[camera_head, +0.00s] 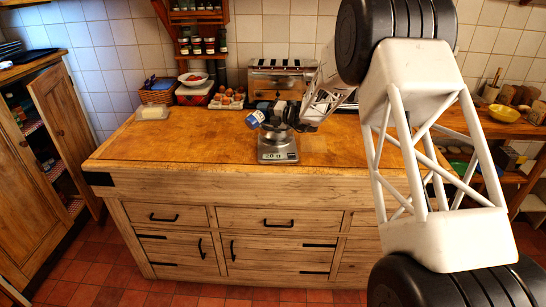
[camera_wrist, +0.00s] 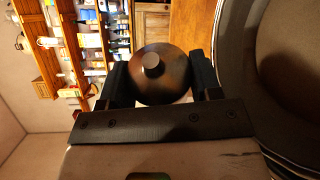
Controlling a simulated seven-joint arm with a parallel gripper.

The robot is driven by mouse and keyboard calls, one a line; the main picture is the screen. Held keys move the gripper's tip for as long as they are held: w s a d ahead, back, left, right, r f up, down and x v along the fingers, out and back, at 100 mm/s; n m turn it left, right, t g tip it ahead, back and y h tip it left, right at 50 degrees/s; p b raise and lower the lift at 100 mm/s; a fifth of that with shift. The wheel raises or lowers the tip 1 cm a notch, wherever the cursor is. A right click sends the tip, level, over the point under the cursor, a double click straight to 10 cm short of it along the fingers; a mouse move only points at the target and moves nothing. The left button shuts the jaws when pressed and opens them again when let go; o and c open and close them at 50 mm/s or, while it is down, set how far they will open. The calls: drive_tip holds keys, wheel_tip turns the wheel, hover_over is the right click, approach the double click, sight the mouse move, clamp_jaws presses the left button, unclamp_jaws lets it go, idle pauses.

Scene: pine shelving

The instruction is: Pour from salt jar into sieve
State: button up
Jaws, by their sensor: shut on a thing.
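In the head view, my gripper (camera_head: 298,113) is over the worktop from the right, close to a dark bowl-like thing (camera_head: 275,132), likely the sieve, on a silver scale (camera_head: 277,152). The scale's display reads 20 g. A tilted blue-and-white thing (camera_head: 255,119) shows just left of the fingers. I cannot tell whether it is part of the jar, or see any salt falling.
A toaster (camera_head: 283,76), an egg tray (camera_head: 227,99), a red box with a white bowl (camera_head: 194,90) and a basket (camera_head: 157,92) stand at the back. A pale butter dish (camera_head: 153,113) is at the left. The wooden worktop (camera_head: 190,143) is clear left of the scale.

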sight(257, 112)
drive_tip(key=shift+a+n+h, duration=0.1)
drive_tip(key=shift+n+h, duration=0.4)
drive_tip(key=shift+n, duration=0.4)
drive_tip(key=shift+s+r, duration=0.1)
drive_tip(key=n+h, duration=0.1)
drive_tip(key=s+a+r+n, duration=0.1)
drive_tip(key=n, duration=0.1)
drive_tip(key=shift+s+a+t+h, duration=0.15)
drive_tip(key=shift+t+h, duration=0.25)
drive_tip(key=n, duration=0.1)
drive_tip(key=s+a+r+n+t+h, duration=0.1)
drive_tip(key=n, duration=0.1)
drive_tip(key=shift+h, duration=0.3)
drive_tip(key=shift+s+a+r+n+t+h, duration=0.25)
drive_tip(key=shift+s+a+n+t+h, duration=0.1)
drive_tip(key=shift+n, duration=0.35)
drive_tip(key=shift+s+a+r+n+t+h, duration=0.25)
drive_tip(key=shift+n+t+h, duration=0.1)
drive_tip(key=shift+n, duration=0.35)
drive_tip(key=shift+d, duration=0.2)
idle(0.3)
